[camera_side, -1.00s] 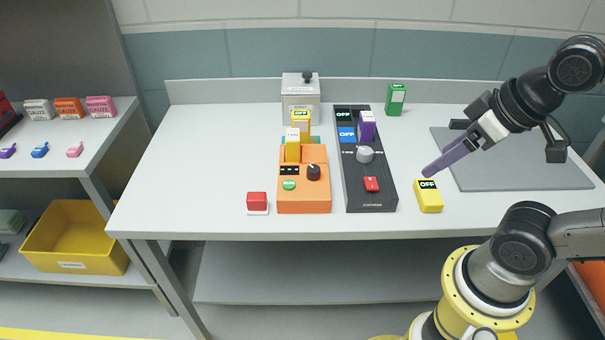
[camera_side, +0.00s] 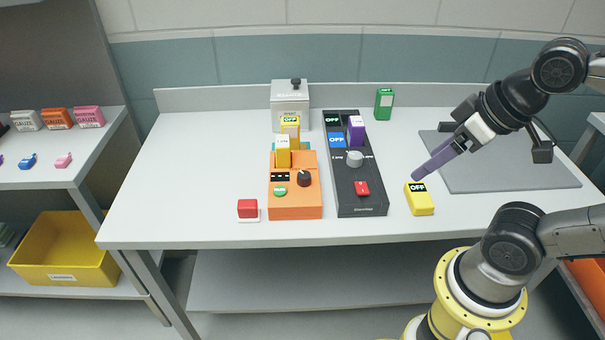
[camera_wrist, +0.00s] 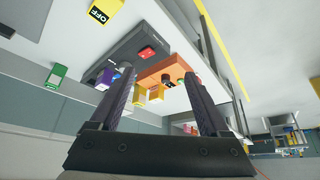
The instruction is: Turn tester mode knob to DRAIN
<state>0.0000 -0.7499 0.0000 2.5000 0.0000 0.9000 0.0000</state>
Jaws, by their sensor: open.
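Two testers stand on the bench. The orange one (camera_side: 296,206) has a dark knob (camera_side: 304,178), a green button (camera_side: 280,191) and yellow blocks at its back. The dark grey one (camera_side: 361,202) has a light grey knob (camera_side: 355,158), a red button (camera_side: 362,188) and a purple block (camera_side: 356,130). Which knob is the mode knob, and the DRAIN mark, I cannot read. My gripper (camera_side: 415,176) is open and empty, right of both testers and above a yellow OFF block (camera_side: 419,202). Both testers show past its fingers (camera_wrist: 157,75) in the wrist view.
A red-topped block (camera_side: 248,208) sits left of the orange tester. A grey metal box (camera_side: 290,101) and a green box (camera_side: 384,104) stand behind. A grey mat (camera_side: 510,178) lies at right. The bench's left side (camera_side: 180,170) is clear.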

